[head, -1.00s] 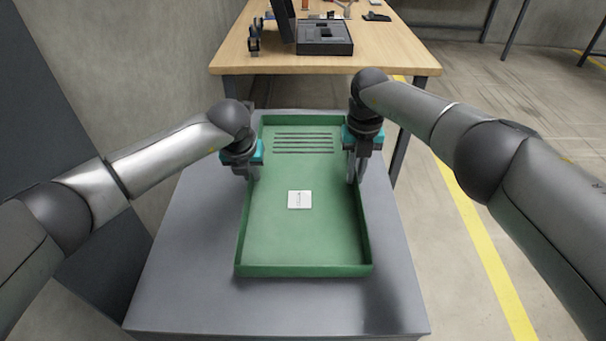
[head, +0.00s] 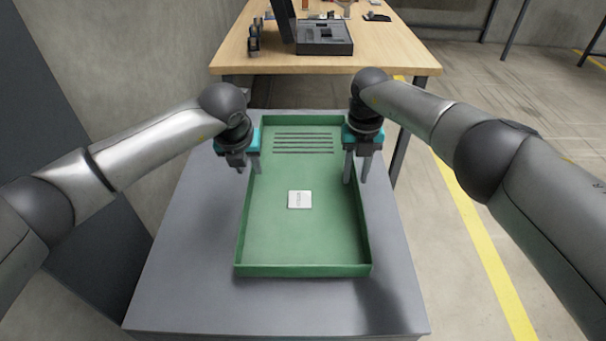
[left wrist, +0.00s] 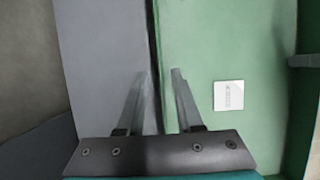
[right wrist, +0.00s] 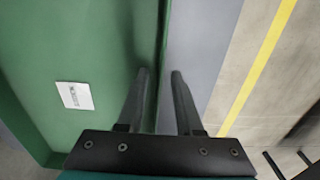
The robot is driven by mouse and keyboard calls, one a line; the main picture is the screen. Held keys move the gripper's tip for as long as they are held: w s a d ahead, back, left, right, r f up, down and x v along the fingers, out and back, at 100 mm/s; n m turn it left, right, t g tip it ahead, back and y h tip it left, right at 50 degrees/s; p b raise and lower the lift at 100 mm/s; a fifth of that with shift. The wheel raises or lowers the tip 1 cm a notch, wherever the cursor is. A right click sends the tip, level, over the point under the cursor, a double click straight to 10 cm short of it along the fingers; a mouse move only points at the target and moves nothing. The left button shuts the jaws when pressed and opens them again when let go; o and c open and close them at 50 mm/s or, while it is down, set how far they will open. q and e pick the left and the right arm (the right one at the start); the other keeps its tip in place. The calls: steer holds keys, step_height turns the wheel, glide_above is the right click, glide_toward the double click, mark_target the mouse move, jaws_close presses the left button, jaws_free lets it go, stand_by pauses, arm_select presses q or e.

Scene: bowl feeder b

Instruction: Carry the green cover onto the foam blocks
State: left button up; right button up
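The green cover (head: 300,236) is a shallow rectangular shape with raised rims, several dark slots at its far end and a white label. It lies over the grey top, label side up. My left gripper (head: 246,170) is at its left rim, fingers apart; in the left wrist view the rim runs between the open fingertips (left wrist: 160,72). My right gripper (head: 356,170) is at the right rim, fingers apart on either side; the right wrist view shows the rim between the fingertips (right wrist: 160,75). No foam blocks are visible; anything under the cover is hidden.
The grey top (head: 180,270) is bare around the cover. A wooden table (head: 390,52) stands behind, with an open dark case (head: 324,38) and small items. A wall is at left; open floor with a yellow line (head: 490,260) is at right.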

arm_select(q)
steer(key=v, duration=0.3)
steer(key=shift+r, duration=0.15)
steer(key=shift+s+r, duration=0.1)
steer(key=shift+r, duration=0.05)
arm_select(e)
steer(key=shift+r, duration=0.25)
step_height(320, 180, up, 12)
steer(key=shift+f, duration=0.25)
